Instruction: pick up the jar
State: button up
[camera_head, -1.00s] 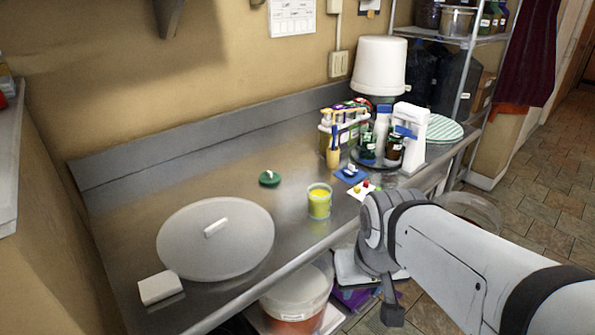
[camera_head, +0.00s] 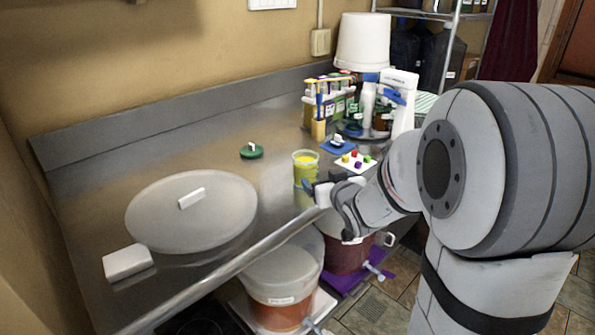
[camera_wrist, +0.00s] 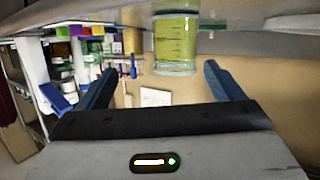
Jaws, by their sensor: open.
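The jar (camera_head: 306,170) is a clear cylinder with yellow-green contents, standing upright near the front edge of the steel counter. In the wrist view the jar (camera_wrist: 176,42) shows graduation marks and appears at the top centre, between the lines of the two fingers and beyond their tips. My gripper (camera_head: 312,190) is at the counter's front edge, just in front of the jar in the head view. In the wrist view my gripper (camera_wrist: 160,67) has its blue fingers spread wide with nothing between them. The head view does not show clearly whether a finger touches the jar.
A green lid (camera_head: 251,151) lies left of the jar. A large round lid (camera_head: 150,215) and a white block (camera_head: 128,262) lie further left. A white card with coloured pieces (camera_head: 345,165) and a blue pad (camera_head: 330,149) sit right. Buckets (camera_head: 283,285) stand below the counter.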

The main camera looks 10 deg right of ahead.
aim_at(312, 176)
jog(key=shift+w+a+f+n+t+y+b, duration=0.25)
jog(key=shift+w+f+t+y+b, duration=0.2)
jog(key=shift+f+y, duration=0.2)
jog(key=shift+w+a+f+n+t+y+b, duration=0.25)
jog(key=shift+w+f+t+y+b, duration=0.15)
jog(key=shift+w+f+y, duration=0.2)
jog(key=shift+w+a+f+t+y+b, duration=0.15)
jog(key=shift+a+t+y+b, duration=0.15)
jog(key=shift+y, duration=0.25)
jog(key=shift+w+a+n, duration=0.15)
jog(key=shift+w+n, duration=0.05)
jog(key=shift+n, duration=0.1)
jog(key=x, duration=0.6)
jog(key=shift+w+d+f, duration=0.2)
jog(key=shift+w+d, duration=0.05)
jog(key=shift+w, duration=0.1)
jog(key=shift+w+a, duration=0.15)
jog(key=shift+w, duration=0.3)
jog(key=shift+r, duration=0.1)
jog(key=c, duration=1.3)
